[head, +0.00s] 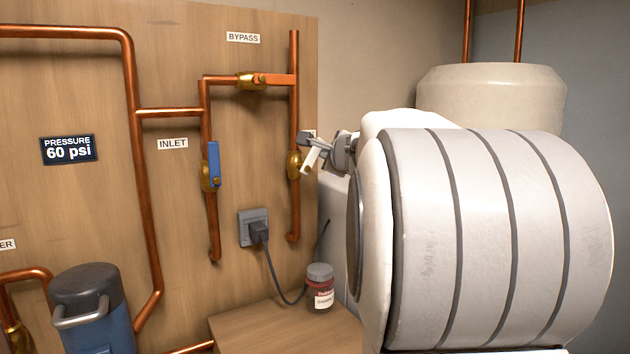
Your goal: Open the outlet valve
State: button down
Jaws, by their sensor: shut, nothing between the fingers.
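A brass valve (294,165) sits on the right-hand vertical copper pipe. The label (309,133) beside it is mostly hidden by my gripper, so I cannot read whether it says outlet. My gripper (308,160) is shut and empty, with its fingertips close to the right side of this valve. I cannot tell whether they touch it. The valve's own handle is not clearly visible. My large white arm link hides much of the right half of the view.
The inlet valve (206,177) has an upright blue handle. The bypass valve (252,81) has a level orange handle. The pressure display (68,149) reads 60 psi. A grey socket (252,228) with plug and cable, and a jar (320,288), are below.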

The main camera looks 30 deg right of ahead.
jog(key=shift+a+r+n+b, duration=0.6)
jog(key=shift+a+b, duration=0.15)
jog(key=shift+b, duration=0.2)
jog(key=shift+a+r, duration=0.15)
jog(key=shift+a, duration=0.1)
jog(key=shift+w+a, duration=0.1)
jog(key=shift+a, duration=0.05)
